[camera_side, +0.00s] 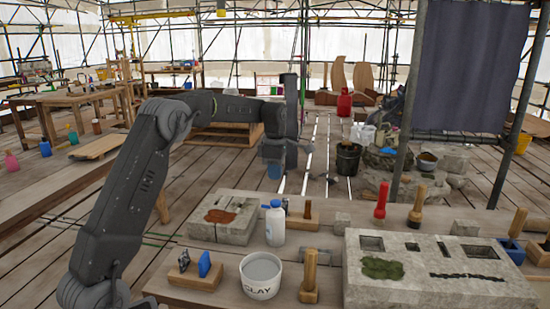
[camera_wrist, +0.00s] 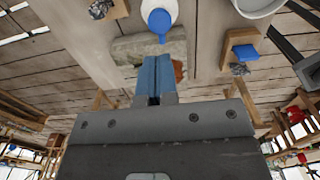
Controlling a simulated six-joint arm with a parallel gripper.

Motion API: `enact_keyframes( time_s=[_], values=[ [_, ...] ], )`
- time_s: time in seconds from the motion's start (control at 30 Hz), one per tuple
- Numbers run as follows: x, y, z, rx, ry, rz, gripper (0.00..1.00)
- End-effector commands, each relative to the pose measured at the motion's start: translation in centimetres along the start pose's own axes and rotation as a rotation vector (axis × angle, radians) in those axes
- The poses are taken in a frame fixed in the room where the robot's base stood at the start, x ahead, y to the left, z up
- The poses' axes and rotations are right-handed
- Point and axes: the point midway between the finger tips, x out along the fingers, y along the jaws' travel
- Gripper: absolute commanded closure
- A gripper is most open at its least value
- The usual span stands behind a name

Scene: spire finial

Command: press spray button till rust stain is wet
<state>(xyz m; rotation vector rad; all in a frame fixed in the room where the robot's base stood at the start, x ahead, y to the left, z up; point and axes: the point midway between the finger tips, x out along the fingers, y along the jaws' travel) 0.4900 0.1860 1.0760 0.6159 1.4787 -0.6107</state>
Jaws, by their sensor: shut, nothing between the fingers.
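The white spray bottle (camera_side: 275,226) with a blue top stands upright on the bench, just right of a stone block (camera_side: 245,229). The rust stain (camera_side: 219,216) is a reddish-brown patch on the block's top. My gripper (camera_side: 274,178) is shut and empty, pointing down above the bottle with a clear gap. In the wrist view, the closed blue fingers (camera_wrist: 153,62) cover part of the block (camera_wrist: 125,48) and most of the stain (camera_wrist: 179,71). The bottle's blue top (camera_wrist: 160,21) shows beyond the fingertips at the upper edge.
A white clay tub (camera_side: 261,284) stands in front of the bottle. A large carved stone slab (camera_side: 430,290) with a green patch is at right. The air around my gripper looks free.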

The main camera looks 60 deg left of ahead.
Motion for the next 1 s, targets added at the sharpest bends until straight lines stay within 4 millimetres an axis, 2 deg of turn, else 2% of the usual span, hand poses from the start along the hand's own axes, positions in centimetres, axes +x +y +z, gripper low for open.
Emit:
enact_keyframes(
  time_s=[0.1, 0.3, 0.87, 1.0],
  values=[
    [-2.4, 0.1, 0.0, 0.0, -0.001, 0.004, 1.0],
    [-4.6, 0.1, 0.0, 0.0, -0.001, 0.001, 1.0],
    [-5.1, 0.0, 0.0, 0.0, 0.0, 0.001, 1.0],
    [-5.9, -1.1, 0.4, 0.065, -0.005, 0.015, 1.0]
  ],
)
